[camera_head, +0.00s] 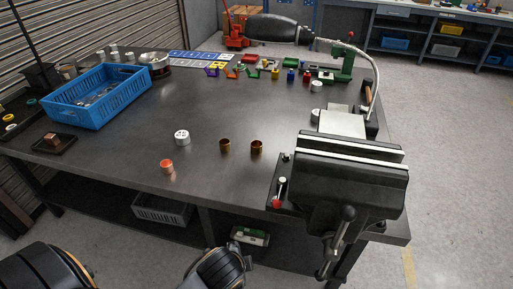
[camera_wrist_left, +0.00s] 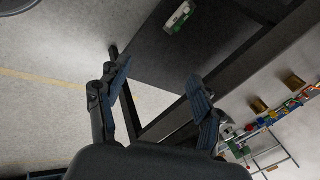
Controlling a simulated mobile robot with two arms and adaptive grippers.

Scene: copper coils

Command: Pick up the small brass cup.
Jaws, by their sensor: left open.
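Two small brass-coloured cups stand upright, slightly apart, on the dark workbench (camera_head: 120,160): a left cup (camera_head: 224,145) and a right cup (camera_head: 256,147). They look nearly the same size, and I cannot tell which is the smaller. Two brass-coloured shapes, apparently these cups, show at the right of the left wrist view, one (camera_wrist_left: 259,105) and another (camera_wrist_left: 294,82). My left gripper (camera_wrist_left: 155,88) is open, its fingers apart with nothing between them, away from the cups. In the head view, only dark arm parts of mine show at the bottom edge. My right gripper is not seen.
A vise (camera_head: 350,185) stands right of the cups. A white round piece (camera_head: 182,137) and an orange-topped piece (camera_head: 166,167) are to their left. A blue crate (camera_head: 100,108) is at the left. Small coloured parts line the back. The bench front between is clear.

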